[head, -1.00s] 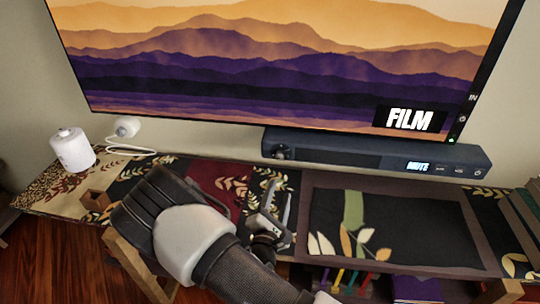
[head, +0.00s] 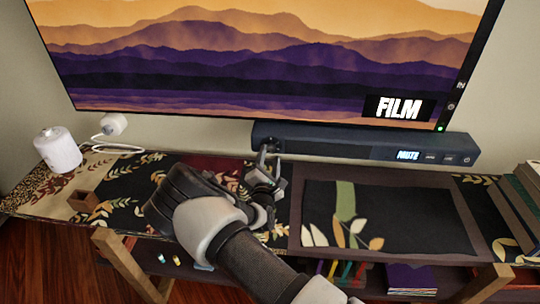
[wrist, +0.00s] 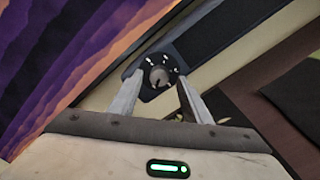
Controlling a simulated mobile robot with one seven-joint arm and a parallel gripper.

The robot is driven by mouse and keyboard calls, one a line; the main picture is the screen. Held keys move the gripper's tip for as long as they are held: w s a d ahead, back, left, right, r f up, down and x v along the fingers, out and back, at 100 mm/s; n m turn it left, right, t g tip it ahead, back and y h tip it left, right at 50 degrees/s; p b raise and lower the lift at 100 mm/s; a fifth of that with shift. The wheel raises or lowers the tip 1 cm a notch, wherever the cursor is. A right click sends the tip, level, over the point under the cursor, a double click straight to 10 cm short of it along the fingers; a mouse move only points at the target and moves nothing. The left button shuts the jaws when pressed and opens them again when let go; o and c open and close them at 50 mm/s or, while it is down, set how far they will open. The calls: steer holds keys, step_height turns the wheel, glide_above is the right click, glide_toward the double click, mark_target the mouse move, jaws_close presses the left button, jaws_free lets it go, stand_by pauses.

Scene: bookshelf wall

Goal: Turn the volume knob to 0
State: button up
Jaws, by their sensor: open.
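The volume knob (wrist: 159,76) is a round grey dial on a dark face with small white marks, at the left end of the long dark soundbar (head: 340,141) under the screen. In the wrist view it shows between my two fingertips; I cannot tell whether they touch it. My gripper (head: 268,160) is open and in front of the soundbar's left end in the head view, hiding most of the knob there. The knob's exact setting is too small to read. The soundbar's lit display (head: 408,155) seems to read "MUTE".
A large screen (head: 250,70) showing "FILM" stands above the soundbar. A white cylinder (head: 58,149) and a small white device (head: 113,124) with a cord are at the left. Books (head: 520,205) stand at the right.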

steer(key=shift+w, duration=0.95)
steer(key=shift+c, duration=0.2)
steer(key=c, duration=1)
